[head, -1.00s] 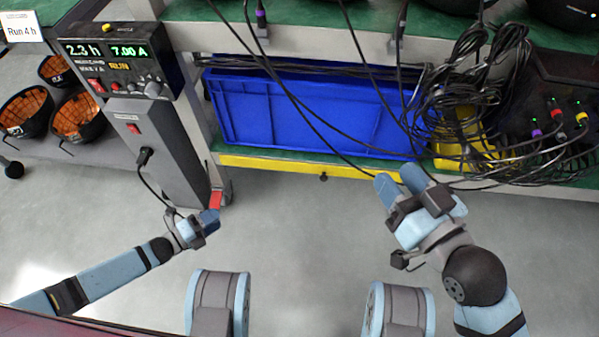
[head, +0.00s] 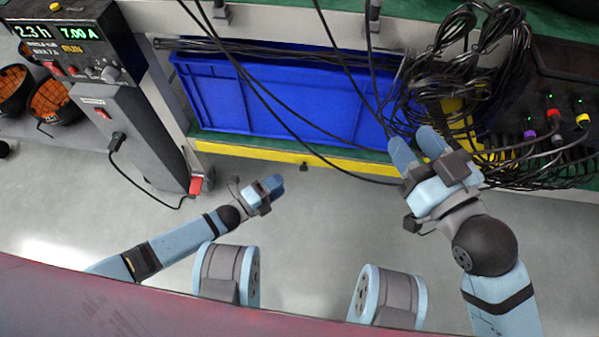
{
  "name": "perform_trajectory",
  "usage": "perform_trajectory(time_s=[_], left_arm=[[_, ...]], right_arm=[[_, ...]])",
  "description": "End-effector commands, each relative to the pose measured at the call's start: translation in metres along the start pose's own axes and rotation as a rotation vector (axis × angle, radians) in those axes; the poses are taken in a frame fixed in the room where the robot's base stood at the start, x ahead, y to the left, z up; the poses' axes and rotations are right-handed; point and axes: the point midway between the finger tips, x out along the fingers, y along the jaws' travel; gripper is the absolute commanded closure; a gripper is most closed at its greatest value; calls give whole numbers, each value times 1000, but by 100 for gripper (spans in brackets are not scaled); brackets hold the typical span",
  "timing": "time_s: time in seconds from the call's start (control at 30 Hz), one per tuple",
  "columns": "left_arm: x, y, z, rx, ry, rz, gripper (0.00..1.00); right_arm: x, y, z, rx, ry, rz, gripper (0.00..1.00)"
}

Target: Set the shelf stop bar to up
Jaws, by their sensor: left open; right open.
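The yellow stop bar (head: 262,155) runs along the front edge of the lower shelf, at the foot of the blue crate (head: 270,97). It looks low against the edge, not across the crate's front. A small dark knob (head: 304,166) sits at its lower edge, and a red piece (head: 196,185) shows near the rack's left leg. My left gripper (head: 276,186) is open and empty, in front of and below the bar, apart from it. My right gripper (head: 417,150) is open in front of the bar's right part and hides some of it; contact cannot be told.
A tangle of black cables (head: 455,75) hangs at the right, beside a dark panel with coloured plugs (head: 554,115). Loose cables cross the crate and bar. A grey power unit (head: 130,135) with a cord stands at the left. The floor before the rack is clear.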

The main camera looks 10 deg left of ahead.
Motion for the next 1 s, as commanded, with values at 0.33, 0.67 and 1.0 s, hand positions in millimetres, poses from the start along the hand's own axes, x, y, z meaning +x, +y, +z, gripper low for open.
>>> perform_trajectory(time_s=[0.33, 0.67, 1.0], left_arm=[[64, 3, 0, 0, 0, 0, 48], [78, 1, 0, -1, 0, 2, 48], [78, 0, 0, -1, 0, 1, 92]], right_arm=[[5, 11, 0, -145, 81, 8, 57], [6, 14, -5, -187, 106, 9, 57], [5, 13, -6, -189, 106, 8, 57]])
